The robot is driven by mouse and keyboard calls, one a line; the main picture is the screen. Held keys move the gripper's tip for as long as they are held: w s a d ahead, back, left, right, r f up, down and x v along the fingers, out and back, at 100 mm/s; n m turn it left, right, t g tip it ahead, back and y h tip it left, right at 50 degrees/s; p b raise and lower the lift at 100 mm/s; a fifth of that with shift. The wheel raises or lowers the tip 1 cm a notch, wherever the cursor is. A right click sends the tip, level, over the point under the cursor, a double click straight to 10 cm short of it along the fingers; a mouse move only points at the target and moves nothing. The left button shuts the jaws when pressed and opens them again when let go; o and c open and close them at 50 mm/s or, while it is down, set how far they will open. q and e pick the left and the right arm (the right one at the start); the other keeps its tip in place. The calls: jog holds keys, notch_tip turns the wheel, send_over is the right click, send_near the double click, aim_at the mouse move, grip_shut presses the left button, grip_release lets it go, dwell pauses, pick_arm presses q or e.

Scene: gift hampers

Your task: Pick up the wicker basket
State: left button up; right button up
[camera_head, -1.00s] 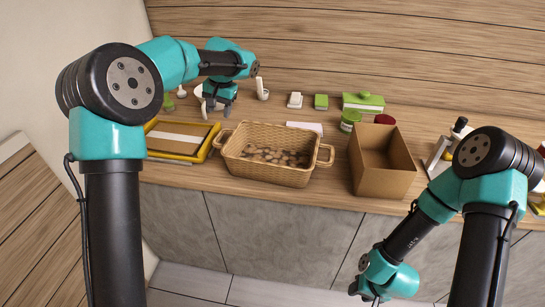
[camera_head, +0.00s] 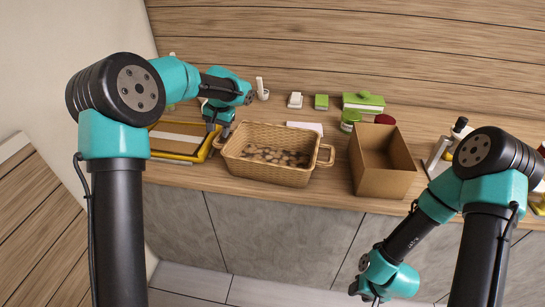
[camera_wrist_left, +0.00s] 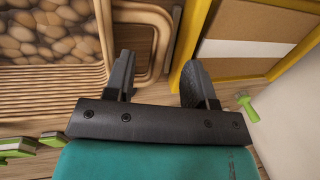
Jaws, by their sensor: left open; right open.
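The wicker basket (camera_head: 262,170) stands on the wooden counter, with a looped handle at each end and a brown, pebble-patterned inside. My left gripper (camera_head: 215,138) is at the basket's left handle in the head view. In the left wrist view the open fingers (camera_wrist_left: 157,85) point at the handle (camera_wrist_left: 145,40); one finger overlaps the handle's near part and the other lies by the yellow frame. I cannot tell whether they touch the handle. My right gripper (camera_head: 367,296) hangs low in front of the cabinets, away from the basket, open, its fingertips partly cut off.
A yellow-framed tray (camera_head: 180,153) lies close to the basket's left. An open cardboard box (camera_head: 383,178) stands to its right. Behind are a green jar (camera_head: 349,120), a green-lidded box (camera_head: 363,103) and a white card (camera_head: 305,127).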

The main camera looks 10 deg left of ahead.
aim_at(218, 137)
pick_arm(q)
jog(key=f, duration=0.4)
jog(key=shift+s+a+f, duration=0.1)
jog(key=shift+a+f, duration=0.1)
jog(key=shift+a, duration=0.2)
grip_shut()
dwell(0.5)
